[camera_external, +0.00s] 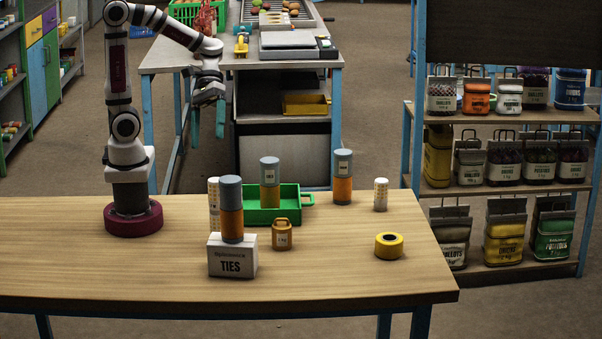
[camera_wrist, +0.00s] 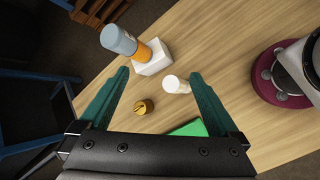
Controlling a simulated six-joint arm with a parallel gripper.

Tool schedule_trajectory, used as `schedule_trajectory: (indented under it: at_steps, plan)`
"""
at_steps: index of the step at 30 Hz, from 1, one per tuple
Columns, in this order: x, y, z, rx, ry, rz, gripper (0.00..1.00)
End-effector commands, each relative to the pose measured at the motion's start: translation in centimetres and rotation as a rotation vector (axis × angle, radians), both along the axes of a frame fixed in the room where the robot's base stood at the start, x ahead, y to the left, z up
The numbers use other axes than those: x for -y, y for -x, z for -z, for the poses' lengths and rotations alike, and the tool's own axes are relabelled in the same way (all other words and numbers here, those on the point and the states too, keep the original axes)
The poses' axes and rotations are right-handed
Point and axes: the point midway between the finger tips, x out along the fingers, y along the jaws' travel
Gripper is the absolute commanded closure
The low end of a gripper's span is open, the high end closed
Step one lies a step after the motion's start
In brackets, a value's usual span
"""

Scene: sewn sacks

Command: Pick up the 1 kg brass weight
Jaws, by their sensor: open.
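The brass weight (camera_external: 282,234) is a small brown-gold canister with a loop handle. It stands upright on the wooden table, in front of the green tray (camera_external: 290,211) and right of the white TIES box (camera_external: 232,262). In the wrist view the weight (camera_wrist: 144,106) shows from above as a small round gold top, between the two fingers and below the line of their tips. My gripper (camera_external: 207,118) is open and empty, high above the table at upper left of the weight. Its teal fingers also show spread in the wrist view (camera_wrist: 160,75).
A blue-and-orange cylinder (camera_external: 231,210) stands on the TIES box, close to the weight. A similar one (camera_external: 270,183) stands at the tray and another (camera_external: 343,178) farther right. A white dotted cylinder (camera_external: 213,204) is behind the box. A yellow tape roll (camera_external: 388,246) lies right, with bare table between.

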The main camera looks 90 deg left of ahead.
Motion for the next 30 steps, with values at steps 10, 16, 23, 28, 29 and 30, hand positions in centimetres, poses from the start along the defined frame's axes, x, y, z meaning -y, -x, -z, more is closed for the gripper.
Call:
schedule_trajectory:
  at_steps: [10, 16, 23, 28, 29, 30]
  plan:
    - [-2.1, -14.2, 5.7, -0.533, 0.581, -0.942, 0.03]
    - [-2.1, -14.3, 12.0, -0.518, 0.579, -0.934, 0.03]
    - [-2.0, -14.2, 17.3, -0.52, 0.578, -0.932, 0.03]
    - [-1.7, -14.3, 21.0, -0.514, 0.577, -0.926, 0.03]
    - [-1.3, -14.6, 21.1, -0.513, 0.577, -0.925, 0.03]
    - [-0.9, -14.7, 21.2, -0.512, 0.577, -0.924, 0.03]
